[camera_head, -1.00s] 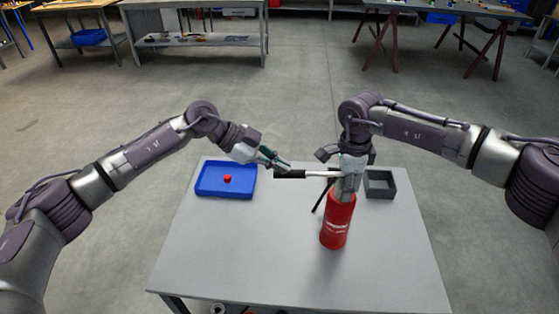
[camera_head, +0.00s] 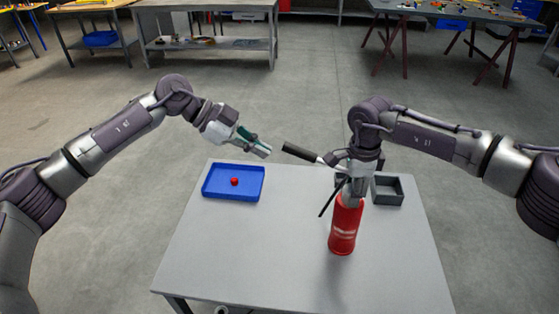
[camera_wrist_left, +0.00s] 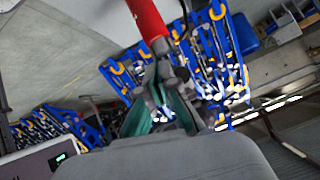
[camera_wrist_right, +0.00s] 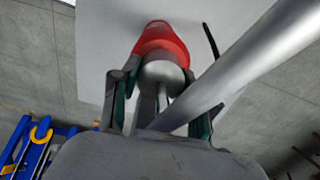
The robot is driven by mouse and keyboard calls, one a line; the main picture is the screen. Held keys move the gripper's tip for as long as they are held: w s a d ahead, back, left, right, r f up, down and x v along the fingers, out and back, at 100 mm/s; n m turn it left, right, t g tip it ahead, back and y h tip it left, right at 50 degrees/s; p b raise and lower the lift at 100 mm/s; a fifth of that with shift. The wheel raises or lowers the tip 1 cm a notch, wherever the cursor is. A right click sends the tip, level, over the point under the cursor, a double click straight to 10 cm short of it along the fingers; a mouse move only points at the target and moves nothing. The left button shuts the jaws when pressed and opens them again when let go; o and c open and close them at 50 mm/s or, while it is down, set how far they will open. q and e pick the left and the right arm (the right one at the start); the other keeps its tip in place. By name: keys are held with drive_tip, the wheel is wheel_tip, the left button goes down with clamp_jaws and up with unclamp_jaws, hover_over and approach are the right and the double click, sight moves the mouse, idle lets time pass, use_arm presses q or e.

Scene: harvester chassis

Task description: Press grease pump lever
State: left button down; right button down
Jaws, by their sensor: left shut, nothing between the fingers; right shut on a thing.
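The grease pump has a red body (camera_head: 343,232) that stands on the grey table. Its lever rises to the left and ends in a black handle (camera_head: 299,152). My right gripper (camera_head: 351,184) is shut around the pump's grey head. In the right wrist view the fingers (camera_wrist_right: 165,100) flank that head above the red body (camera_wrist_right: 163,38), and the lever's grey rod (camera_wrist_right: 250,68) crosses in front. My left gripper (camera_head: 267,151) is shut and empty, just left of the handle's end and apart from it. Its fingers also show in the left wrist view (camera_wrist_left: 165,118).
A blue tray (camera_head: 212,196) with a red ball (camera_head: 234,181) lies at the table's back left. A grey open box (camera_head: 399,198) stands behind the pump to the right. A thin black hose (camera_head: 330,200) hangs beside the pump. The table's front left is clear.

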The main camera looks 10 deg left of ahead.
use_arm(q)
drive_tip(key=shift+v, duration=2.1)
use_arm(e)
drive_tip(key=shift+d+f, duration=0.1)
